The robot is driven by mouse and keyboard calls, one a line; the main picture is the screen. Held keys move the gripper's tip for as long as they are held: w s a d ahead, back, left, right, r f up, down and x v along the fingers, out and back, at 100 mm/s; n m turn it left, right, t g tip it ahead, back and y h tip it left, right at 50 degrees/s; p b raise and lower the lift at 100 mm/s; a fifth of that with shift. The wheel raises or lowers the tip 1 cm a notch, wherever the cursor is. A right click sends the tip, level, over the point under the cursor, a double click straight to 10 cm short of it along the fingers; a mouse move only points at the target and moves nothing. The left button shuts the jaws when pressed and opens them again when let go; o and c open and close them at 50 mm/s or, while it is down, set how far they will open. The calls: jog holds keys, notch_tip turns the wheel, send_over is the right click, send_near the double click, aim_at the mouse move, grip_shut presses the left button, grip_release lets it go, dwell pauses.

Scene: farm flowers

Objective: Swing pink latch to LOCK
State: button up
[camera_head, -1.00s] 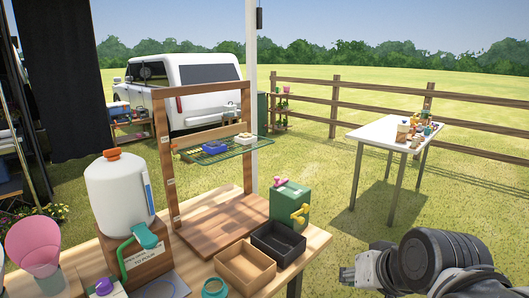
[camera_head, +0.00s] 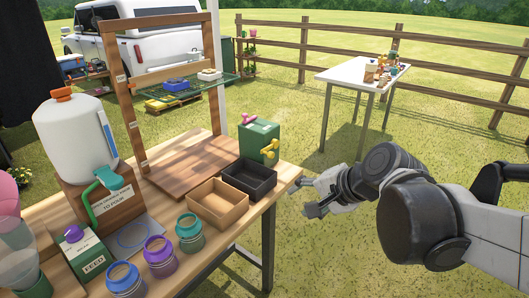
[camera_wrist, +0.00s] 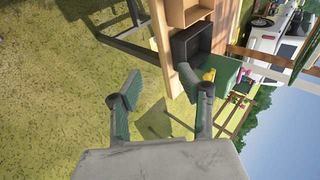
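A green box (camera_head: 259,143) stands at the right end of the wooden workbench. The pink latch (camera_head: 249,119) sits on its top, towards the left; its LOCK mark cannot be read at this size. In the wrist view my gripper (camera_wrist: 166,85) shows two spread fingers over grass, with the green box (camera_wrist: 222,78) beyond the right finger.
A black tray (camera_head: 249,181) and a brown tray (camera_head: 218,203) lie in front of the box. Jars, a green carton and a white dispenser (camera_head: 74,135) stand to the left.

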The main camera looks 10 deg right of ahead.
jog(key=w+f+m+t+y+b, duration=0.2)
jog(key=w+f+m+y+b, duration=0.15)
jog(key=w+m, duration=0.55)
jog(key=m+t+y+b, duration=0.2)
jog(key=m+t+y, duration=0.2)
jog(key=m, duration=0.4)
send_near(273, 155)
jog(key=shift+h, duration=0.25)
jog(key=b+x, duration=0.2)
jog(key=x, duration=0.8)
jog(key=shift+w+a+r+b, duration=0.1)
jog(key=shift+a+b, duration=0.15)
jog(key=shift+b, duration=0.15)
jog(key=shift+c, duration=0.2)
grip_shut()
